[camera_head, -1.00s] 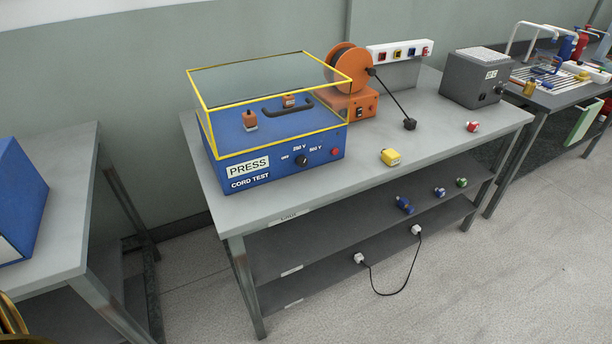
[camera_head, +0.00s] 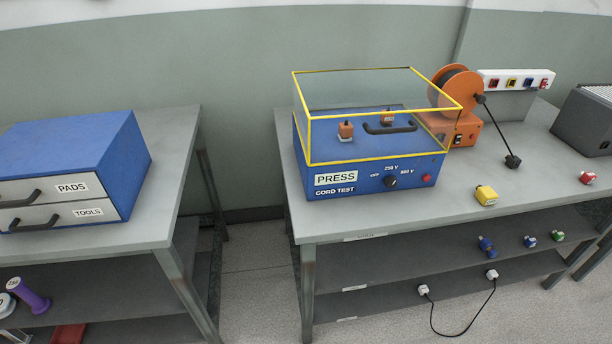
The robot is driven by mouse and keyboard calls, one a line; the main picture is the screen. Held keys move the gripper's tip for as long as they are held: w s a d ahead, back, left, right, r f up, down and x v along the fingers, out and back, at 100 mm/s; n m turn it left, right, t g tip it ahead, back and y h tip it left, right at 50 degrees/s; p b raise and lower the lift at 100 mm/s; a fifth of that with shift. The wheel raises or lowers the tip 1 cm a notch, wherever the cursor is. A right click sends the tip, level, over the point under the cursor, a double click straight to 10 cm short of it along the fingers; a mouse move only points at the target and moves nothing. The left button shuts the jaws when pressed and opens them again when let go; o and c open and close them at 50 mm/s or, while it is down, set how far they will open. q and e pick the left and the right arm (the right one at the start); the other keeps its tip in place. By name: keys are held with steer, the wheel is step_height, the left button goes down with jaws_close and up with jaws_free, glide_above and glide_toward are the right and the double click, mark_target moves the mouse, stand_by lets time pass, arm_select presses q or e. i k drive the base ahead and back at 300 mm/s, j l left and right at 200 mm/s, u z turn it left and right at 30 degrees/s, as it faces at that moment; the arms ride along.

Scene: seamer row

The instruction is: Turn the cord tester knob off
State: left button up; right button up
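The blue cord tester (camera_head: 375,185) stands at the left end of the middle grey table, its front labelled PRESS and CORD TEST. A clear cover with yellow edges (camera_head: 380,160) sits over its top. The black knob (camera_head: 391,181) is on the front panel, below and between the OFF and 250 V marks and 500 V to the right; its pointer is too small to read. A red button (camera_head: 426,177) is right of the knob. Neither of my grippers shows in the view.
An orange cord reel (camera_head: 459,90), a black plug (camera_head: 513,161) and a yellow plug (camera_head: 486,195) are on the table (camera_head: 400,215). A blue drawer cabinet (camera_head: 80,170) stands on the left table. A floor gap separates the tables. A cord (camera_head: 462,334) hangs from the lower shelf.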

mark_target(391, 182)
steer(key=i+l+u, duration=0.1)
steer(key=l+u, duration=0.8)
steer(key=l, duration=0.2)
steer(key=k+l+u, duration=0.1)
steer(key=l+u, duration=0.3)
steer(key=l, duration=0.15)
steer(key=k+l+u, duration=0.15)
steer(key=l+u, duration=0.3)
steer(key=l, duration=0.15)
